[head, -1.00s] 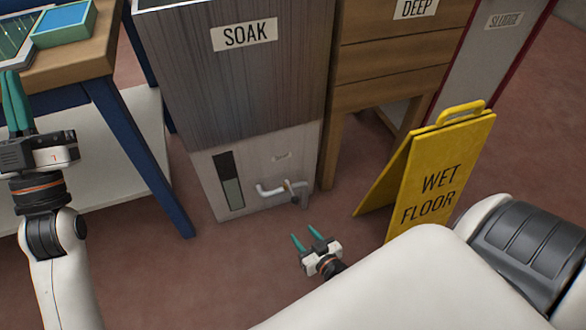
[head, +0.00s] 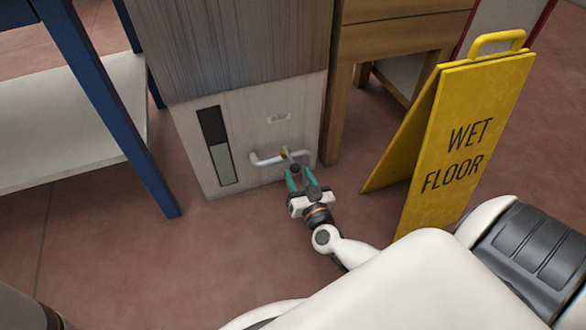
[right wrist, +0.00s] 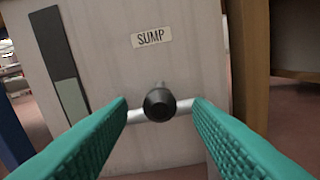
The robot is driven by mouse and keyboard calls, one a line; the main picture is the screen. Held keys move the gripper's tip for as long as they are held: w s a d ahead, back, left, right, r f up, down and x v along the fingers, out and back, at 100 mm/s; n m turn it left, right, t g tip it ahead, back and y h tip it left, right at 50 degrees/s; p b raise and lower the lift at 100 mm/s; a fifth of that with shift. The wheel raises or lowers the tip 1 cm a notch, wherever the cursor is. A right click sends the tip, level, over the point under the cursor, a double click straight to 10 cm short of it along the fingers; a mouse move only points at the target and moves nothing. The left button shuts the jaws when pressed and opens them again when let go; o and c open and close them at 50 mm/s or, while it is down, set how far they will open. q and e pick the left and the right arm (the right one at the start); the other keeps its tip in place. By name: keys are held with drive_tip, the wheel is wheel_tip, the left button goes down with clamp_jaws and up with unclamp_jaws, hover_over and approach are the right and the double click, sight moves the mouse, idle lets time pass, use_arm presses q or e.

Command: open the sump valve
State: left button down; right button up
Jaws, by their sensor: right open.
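The sump valve (head: 294,168) is a dark knob on a pale pipe, low on the front of the light cabinet panel. In the right wrist view the round dark end of the valve (right wrist: 159,104) lies between my fingertips, with the pipe running out on both sides behind it. A SUMP label (right wrist: 149,37) is above it. My right gripper (head: 299,176) is open, with its teal fingers on either side of the knob; I cannot tell if they touch it. The fingers also fill the lower right wrist view (right wrist: 160,112). My left gripper is out of view.
The yellow WET FLOOR sign (head: 460,140) stands close on the right of my right arm. A blue table leg (head: 112,110) is on the left, and a wooden stand (head: 385,50) is beside the cabinet (head: 240,50). A level gauge (head: 218,145) is on the panel.

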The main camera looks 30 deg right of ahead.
sight(293, 163)
drive_tip(key=b+x, duration=0.1)
drive_tip(key=x, duration=0.4)
drive_tip(key=shift+s, duration=0.1)
clamp_jaws()
